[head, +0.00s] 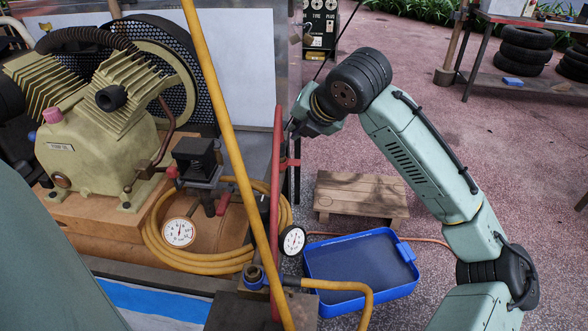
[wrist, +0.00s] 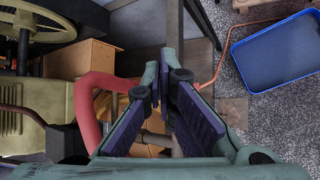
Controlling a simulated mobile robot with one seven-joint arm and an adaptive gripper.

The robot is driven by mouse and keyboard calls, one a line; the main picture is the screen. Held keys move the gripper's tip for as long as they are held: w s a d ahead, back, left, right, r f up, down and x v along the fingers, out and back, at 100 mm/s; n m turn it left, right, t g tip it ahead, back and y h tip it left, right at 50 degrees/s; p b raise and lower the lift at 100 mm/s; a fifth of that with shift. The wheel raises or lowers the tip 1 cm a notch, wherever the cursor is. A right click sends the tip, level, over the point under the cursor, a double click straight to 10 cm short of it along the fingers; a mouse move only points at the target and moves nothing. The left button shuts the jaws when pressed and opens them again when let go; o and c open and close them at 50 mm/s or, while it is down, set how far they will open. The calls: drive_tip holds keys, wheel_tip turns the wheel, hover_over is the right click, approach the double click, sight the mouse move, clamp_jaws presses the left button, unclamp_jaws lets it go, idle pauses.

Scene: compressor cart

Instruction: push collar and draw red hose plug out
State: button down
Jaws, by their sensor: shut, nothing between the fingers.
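The red hose (head: 276,190) hangs nearly upright at the right side of the compressor cart in the head view. In the wrist view the red hose (wrist: 88,105) bends in an arch just left of my fingers. My gripper (head: 292,130) is beside the hose's upper part, partly hidden by it in the head view. In the wrist view my gripper (wrist: 164,82) is shut and empty, with the hose outside the fingers. The red hose's plug and collar cannot be made out in either view.
A yellow hose (head: 232,140) slants across the cart's front, near a blue-ringed fitting (head: 254,277). The compressor (head: 95,150) and a black-bodied valve unit (head: 196,158) stand left. A blue tray (head: 350,272) and a low wooden bench (head: 360,195) are on the ground at right.

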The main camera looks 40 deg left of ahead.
sight(298, 161)
drive_tip(key=shift+f+b, duration=1.15)
drive_tip(key=shift+f, duration=1.1)
drive_tip(key=shift+f, duration=0.1)
drive_tip(key=shift+f, duration=0.35)
drive_tip(key=shift+f+b, duration=0.5)
drive_tip(key=shift+b, duration=0.05)
drive_tip(key=shift+r, duration=0.15)
drive_tip(key=shift+r+p, duration=0.8)
drive_tip(key=shift+p, duration=0.05)
wheel_tip(298, 161, up, 5)
drive_tip(key=p, duration=0.4)
